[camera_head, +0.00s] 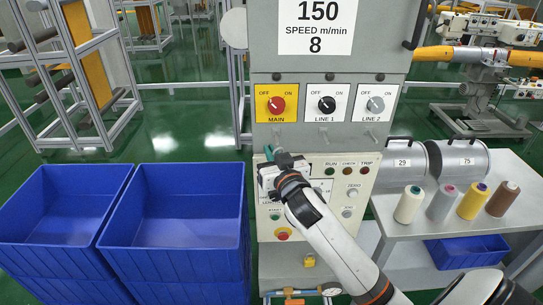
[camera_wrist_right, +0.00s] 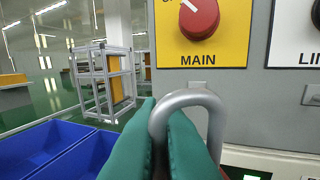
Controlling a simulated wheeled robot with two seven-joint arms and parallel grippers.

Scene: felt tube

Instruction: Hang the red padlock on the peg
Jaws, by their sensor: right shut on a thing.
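My right gripper (camera_head: 280,156) is in front of the control panel, just below the yellow MAIN switch plate (camera_head: 277,103). In the right wrist view its teal fingers (camera_wrist_right: 162,135) are shut on a padlock, whose grey shackle (camera_wrist_right: 190,98) stands up and curves over above the fingertips. The padlock's body is mostly hidden between the fingers, so its colour cannot be told. A short peg (camera_wrist_right: 198,86) shows under the MAIN plate, behind the shackle's top; I cannot tell whether they touch. My left gripper is not in view.
Pegs also sit under the LINE 1 (camera_head: 327,103) and LINE 2 (camera_head: 375,102) plates. A yellow block (camera_head: 309,260) is low on the panel. Blue bins (camera_head: 172,240) stand to the left. A grey table (camera_head: 400,233) with several thread cones stands to the right.

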